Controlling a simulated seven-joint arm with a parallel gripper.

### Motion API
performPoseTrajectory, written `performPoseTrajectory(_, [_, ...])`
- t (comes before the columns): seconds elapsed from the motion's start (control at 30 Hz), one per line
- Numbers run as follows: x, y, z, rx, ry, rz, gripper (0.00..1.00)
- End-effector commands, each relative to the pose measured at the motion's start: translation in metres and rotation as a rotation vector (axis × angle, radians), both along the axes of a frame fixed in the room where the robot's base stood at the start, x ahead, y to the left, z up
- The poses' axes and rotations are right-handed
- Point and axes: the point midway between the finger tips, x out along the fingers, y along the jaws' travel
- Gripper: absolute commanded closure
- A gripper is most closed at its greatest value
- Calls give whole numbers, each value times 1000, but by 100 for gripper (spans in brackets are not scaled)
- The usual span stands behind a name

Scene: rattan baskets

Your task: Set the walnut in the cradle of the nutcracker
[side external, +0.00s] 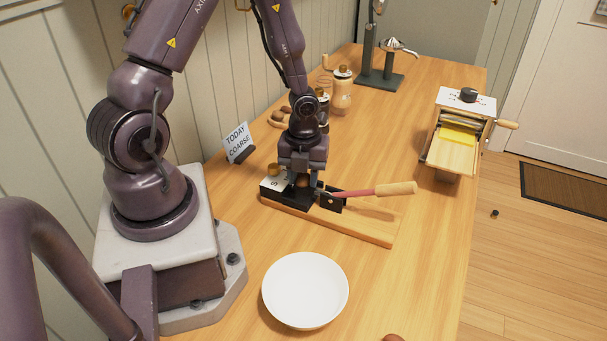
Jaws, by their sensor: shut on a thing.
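The nutcracker (331,199) is a dark metal block with a red lever and pale wooden handle. It is mounted on a wooden board on the table, with a white-topped block at its left end. My gripper (302,181) points down over the cradle, between the white-topped block and the dark lever block. It is shut on the walnut (303,183), a small brown patch low between the fingers. The fingers and the nutcracker hide most of the walnut and the cradle. I cannot tell whether the walnut touches the cradle.
A white bowl (305,290) stands in front of the board. A small sign (237,140), brown nuts (280,117) and jars (341,90) are behind. A roller machine (456,135) stands right, and a grey stand (380,75) at the back. The table right of the bowl is mostly clear.

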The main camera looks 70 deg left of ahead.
Motion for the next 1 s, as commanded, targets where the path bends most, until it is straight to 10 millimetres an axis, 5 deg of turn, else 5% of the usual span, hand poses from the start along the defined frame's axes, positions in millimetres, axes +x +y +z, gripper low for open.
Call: performPoseTrajectory(1.0, [0, 0, 28, 0, 0, 1, 86])
